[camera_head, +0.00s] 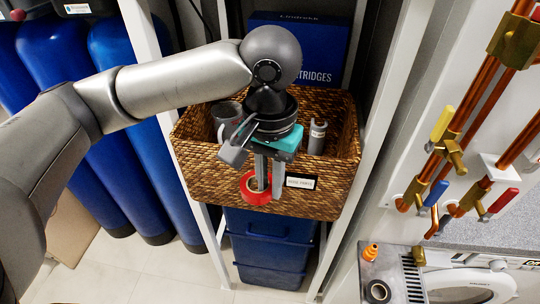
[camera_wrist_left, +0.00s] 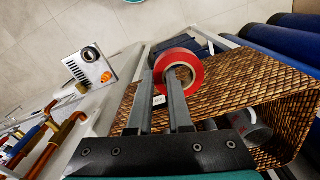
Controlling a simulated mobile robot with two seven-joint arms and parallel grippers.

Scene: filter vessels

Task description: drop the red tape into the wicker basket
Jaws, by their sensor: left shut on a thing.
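The red tape (camera_head: 246,194) is a roll with a pale core. My left gripper (camera_head: 268,187) points down and is shut on the roll's right side, with one finger at its hole and the other outside it. In the left wrist view the red tape (camera_wrist_left: 190,60) shows at the ends of the gripper fingers (camera_wrist_left: 158,72). The brown wicker basket (camera_head: 205,172) stands on a shelf. In the head view the tape overlaps the basket's front wall, left of its white label; in the wrist view the basket (camera_wrist_left: 235,85) lies beside and below the fingers. My right gripper is not in view.
The basket holds a grey mug-like item (camera_head: 226,112) and a grey cylinder (camera_head: 317,138). A blue box (camera_head: 300,42) stands behind it. White shelf posts (camera_head: 378,110) flank it. Blue bins (camera_head: 268,250) sit below. Copper pipes with valves (camera_head: 455,130) are at right.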

